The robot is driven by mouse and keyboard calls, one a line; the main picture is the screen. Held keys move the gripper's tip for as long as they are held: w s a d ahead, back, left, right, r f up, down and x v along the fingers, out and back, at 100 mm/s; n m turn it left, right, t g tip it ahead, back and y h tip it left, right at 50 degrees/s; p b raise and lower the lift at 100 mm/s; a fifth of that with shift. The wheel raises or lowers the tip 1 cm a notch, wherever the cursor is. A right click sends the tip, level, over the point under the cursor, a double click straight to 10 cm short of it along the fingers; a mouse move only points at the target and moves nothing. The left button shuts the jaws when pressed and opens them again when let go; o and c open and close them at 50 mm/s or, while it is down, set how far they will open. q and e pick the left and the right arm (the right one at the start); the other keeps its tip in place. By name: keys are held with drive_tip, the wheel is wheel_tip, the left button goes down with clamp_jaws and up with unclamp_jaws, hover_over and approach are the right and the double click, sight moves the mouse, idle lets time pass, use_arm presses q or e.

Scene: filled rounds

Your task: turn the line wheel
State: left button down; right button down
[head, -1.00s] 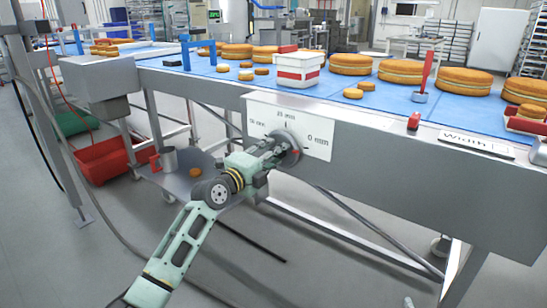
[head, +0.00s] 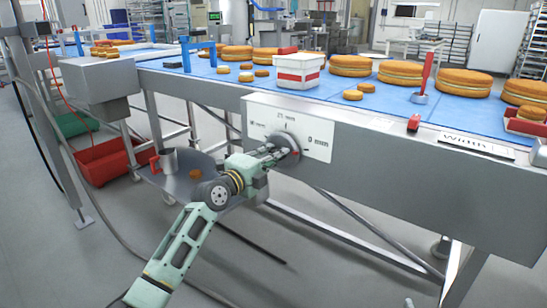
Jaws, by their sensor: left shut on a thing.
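The line wheel (head: 288,143) is a grey round knob on a white dial plate (head: 319,148) on the front of the conveyor frame. The plate has width marks, with "25 mm" above the wheel and "0 mm" to its right. A small red mark shows on the wheel's right side. My left gripper (head: 279,155) is shut on the wheel at its lower left, and its fingers hide part of the rim. My right gripper is not in view.
The blue conveyor belt (head: 226,76) carries several round filled cakes, a white-and-red tub (head: 299,73) and a red-handled tool (head: 427,75). Below at left are a round shelf with a metal mug (head: 169,160) and a red crate (head: 100,161). Floor in front is clear.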

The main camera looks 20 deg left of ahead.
use_arm(q)
drive_tip(key=shift+f+n+p, duration=0.1)
drive_tip(key=shift+n+p, duration=2.75)
drive_tip(key=shift+n, duration=11.95)
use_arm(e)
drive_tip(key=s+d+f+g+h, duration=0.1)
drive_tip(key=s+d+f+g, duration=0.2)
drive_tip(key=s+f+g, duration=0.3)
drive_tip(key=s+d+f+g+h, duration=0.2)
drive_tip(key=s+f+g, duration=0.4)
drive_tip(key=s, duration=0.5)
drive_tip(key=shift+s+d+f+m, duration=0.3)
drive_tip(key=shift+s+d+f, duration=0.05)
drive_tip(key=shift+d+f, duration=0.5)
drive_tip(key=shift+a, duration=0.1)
use_arm(q)
drive_tip(key=c, duration=1.6)
unclamp_jaws()
drive_tip(key=shift+c, duration=0.2)
